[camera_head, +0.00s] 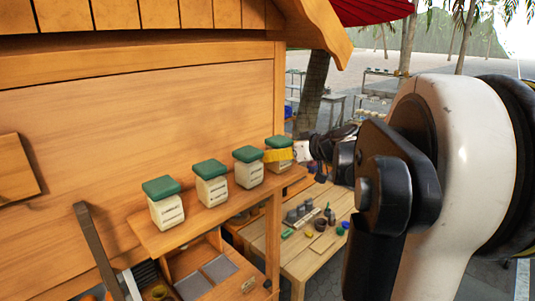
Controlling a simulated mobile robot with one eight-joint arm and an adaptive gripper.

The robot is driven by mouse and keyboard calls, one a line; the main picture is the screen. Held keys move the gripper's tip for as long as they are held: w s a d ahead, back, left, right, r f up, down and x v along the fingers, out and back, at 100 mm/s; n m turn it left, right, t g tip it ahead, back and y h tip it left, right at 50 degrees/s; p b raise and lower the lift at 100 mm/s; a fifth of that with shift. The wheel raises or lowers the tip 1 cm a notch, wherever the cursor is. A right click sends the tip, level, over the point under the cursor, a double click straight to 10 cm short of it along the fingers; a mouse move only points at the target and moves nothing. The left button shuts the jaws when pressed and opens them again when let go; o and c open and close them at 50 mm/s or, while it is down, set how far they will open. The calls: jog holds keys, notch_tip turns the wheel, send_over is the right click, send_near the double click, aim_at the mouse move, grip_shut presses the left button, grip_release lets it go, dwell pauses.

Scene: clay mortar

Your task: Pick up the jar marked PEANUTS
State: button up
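Several square cream jars with green lids stand in a row on a wooden shelf (217,216). From left to right are a first jar (166,209), a second jar (212,190), a third jar (249,174) and a rightmost jar (277,142). Their labels carry dark print too small to read, so I cannot tell which says PEANUTS. My gripper (281,155) is at the rightmost jar, reaching in from the right. A yellow part crosses that jar's front and hides its label. I cannot tell whether the fingers are closed on it.
A wooden back wall (150,110) rises behind the shelf. Below right is a low wooden table (310,262) with small pots and bottles. An upright post (273,235) stands under the shelf's right part. My arm fills the right side of the view.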

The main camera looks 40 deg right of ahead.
jog(key=shift+s, duration=0.1)
jog(key=shift+c, duration=1)
jog(key=c, duration=1.3)
